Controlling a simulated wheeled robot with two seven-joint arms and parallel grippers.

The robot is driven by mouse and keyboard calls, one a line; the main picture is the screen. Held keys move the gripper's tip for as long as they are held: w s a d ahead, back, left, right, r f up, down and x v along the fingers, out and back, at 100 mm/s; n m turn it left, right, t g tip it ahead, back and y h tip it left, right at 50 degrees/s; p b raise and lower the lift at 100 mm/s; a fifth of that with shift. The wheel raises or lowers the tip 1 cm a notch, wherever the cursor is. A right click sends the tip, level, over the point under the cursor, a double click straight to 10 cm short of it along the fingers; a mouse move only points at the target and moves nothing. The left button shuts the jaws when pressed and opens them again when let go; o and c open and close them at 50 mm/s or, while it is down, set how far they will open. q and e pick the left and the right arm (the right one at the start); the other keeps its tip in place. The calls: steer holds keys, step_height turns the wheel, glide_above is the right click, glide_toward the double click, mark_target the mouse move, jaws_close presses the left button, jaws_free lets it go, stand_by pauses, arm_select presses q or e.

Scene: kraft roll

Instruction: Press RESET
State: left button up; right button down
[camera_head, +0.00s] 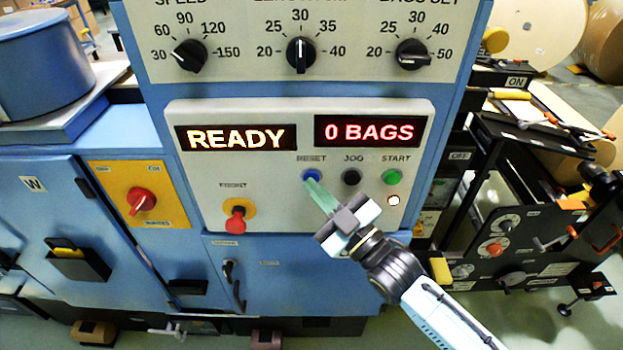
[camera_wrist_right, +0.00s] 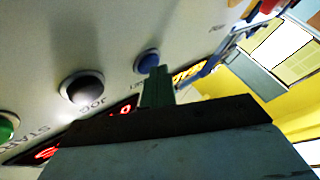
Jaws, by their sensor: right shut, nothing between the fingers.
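The blue RESET button (camera_head: 312,175) sits on the white control panel (camera_head: 290,220), under its printed label, left of the black JOG button (camera_head: 351,177) and the green START button (camera_head: 392,176). My right gripper (camera_head: 316,188) is shut and empty, its greenish fingertips just below the RESET button and overlapping its lower edge. In the right wrist view the blue button (camera_wrist_right: 147,60) shows just beyond the fingertips (camera_wrist_right: 158,74). I cannot tell whether they touch it. The displays read READY (camera_head: 236,138) and 0 BAGS (camera_head: 367,131). My left gripper is out of view.
A red mushroom knob (camera_head: 236,221) on a yellow collar is at the panel's lower left. A red rotary switch (camera_head: 141,201) on a yellow plate is farther left. Dials (camera_head: 300,54) line the panel above. Machinery with levers (camera_head: 500,245) stands at the right.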

stand_by(0.3)
steer(key=shift+s+p, duration=0.5)
steer(key=shift+s, duration=0.35)
steer(key=s+p, duration=0.2)
steer(key=s, duration=0.3)
steer(key=shift+f, duration=0.1)
stand_by(0.6)
